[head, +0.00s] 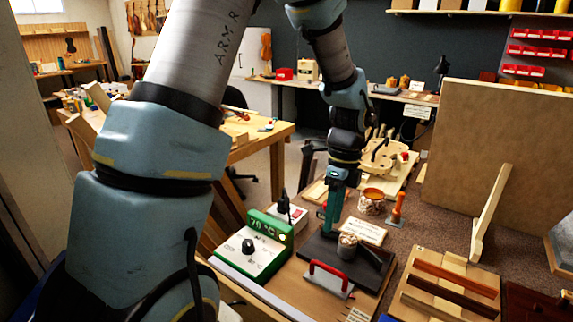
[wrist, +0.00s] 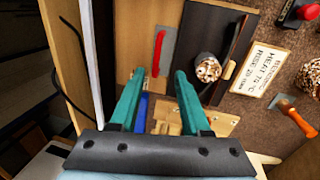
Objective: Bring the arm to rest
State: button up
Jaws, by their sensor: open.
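My gripper (head: 334,212) hangs over the bench with its teal fingers pointing down, above the dark board near a small pot (head: 347,246). In the wrist view my gripper (wrist: 156,84) is open, with its two teal fingers apart and nothing held between them. The pot (wrist: 207,69) with lumpy pale contents shows just beyond the right finger. A red-handled flat tool (wrist: 159,52) lies beyond the gap between the fingers. My arm fills the left of the head view.
A printed card (head: 362,231), a jar (head: 371,202) and an orange-handled brush (head: 397,209) are behind. A wooden rack (head: 447,284) and a large upright panel (head: 500,165) are at right.

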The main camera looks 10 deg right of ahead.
jog(key=a+r+n+t, duration=0.1)
jog(key=a+r+n, duration=0.1)
jog(key=a+n, duration=1)
jog(key=a+r+n+t+h, duration=0.1)
jog(key=a+r+n+t, duration=0.1)
jog(key=a+n, duration=1)
jog(key=shift+a+r+n+h, duration=0.25)
jog(key=shift+r+n+h, duration=0.05)
jog(key=shift+r+n, duration=0.25)
